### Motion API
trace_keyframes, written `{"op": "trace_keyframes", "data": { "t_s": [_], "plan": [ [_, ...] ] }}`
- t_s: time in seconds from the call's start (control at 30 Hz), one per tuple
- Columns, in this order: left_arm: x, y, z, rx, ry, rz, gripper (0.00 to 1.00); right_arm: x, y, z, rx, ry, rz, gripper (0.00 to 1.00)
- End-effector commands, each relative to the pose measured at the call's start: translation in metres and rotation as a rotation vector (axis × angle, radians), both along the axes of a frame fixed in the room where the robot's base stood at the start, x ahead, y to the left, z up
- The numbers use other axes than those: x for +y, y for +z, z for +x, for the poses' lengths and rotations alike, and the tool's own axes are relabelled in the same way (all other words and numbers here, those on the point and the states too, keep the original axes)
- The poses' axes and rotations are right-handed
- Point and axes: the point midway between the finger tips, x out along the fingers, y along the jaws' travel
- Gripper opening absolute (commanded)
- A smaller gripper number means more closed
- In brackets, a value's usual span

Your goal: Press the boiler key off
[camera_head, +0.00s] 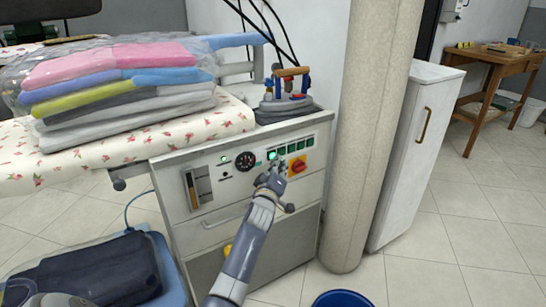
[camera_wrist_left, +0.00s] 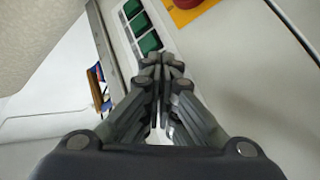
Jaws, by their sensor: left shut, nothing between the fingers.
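A row of green keys (camera_head: 298,146) sits on the white control panel of the ironing station. A brightly lit green key or lamp (camera_head: 272,155) shows at the row's left end; I cannot read which key is the boiler's. My left gripper (camera_head: 270,179) is shut and empty just below the row's left end. In the left wrist view its closed fingertips (camera_wrist_left: 163,60) lie close to the lowest visible green key (camera_wrist_left: 150,42) and hide what is beyond it. I cannot tell whether they touch the panel. My right gripper is not in view.
A red knob on a yellow plate (camera_head: 298,166) is right of the fingers, and a round gauge (camera_head: 245,161) is left. An iron (camera_head: 288,84) stands above the panel. Folded clothes (camera_head: 120,85) lie on the flowered board. A pillar (camera_head: 368,140) stands close on the right.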

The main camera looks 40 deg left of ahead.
Motion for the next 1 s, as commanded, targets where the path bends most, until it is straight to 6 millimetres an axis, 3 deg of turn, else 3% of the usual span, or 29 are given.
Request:
{"op": "trace_keyframes", "data": {
  "t_s": [1.0],
  "plan": [
    [0.0084, 0.0002, 0.0032, 0.000, 0.000, 0.000, 0.00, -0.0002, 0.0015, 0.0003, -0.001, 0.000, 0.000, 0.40]
  ]
}}
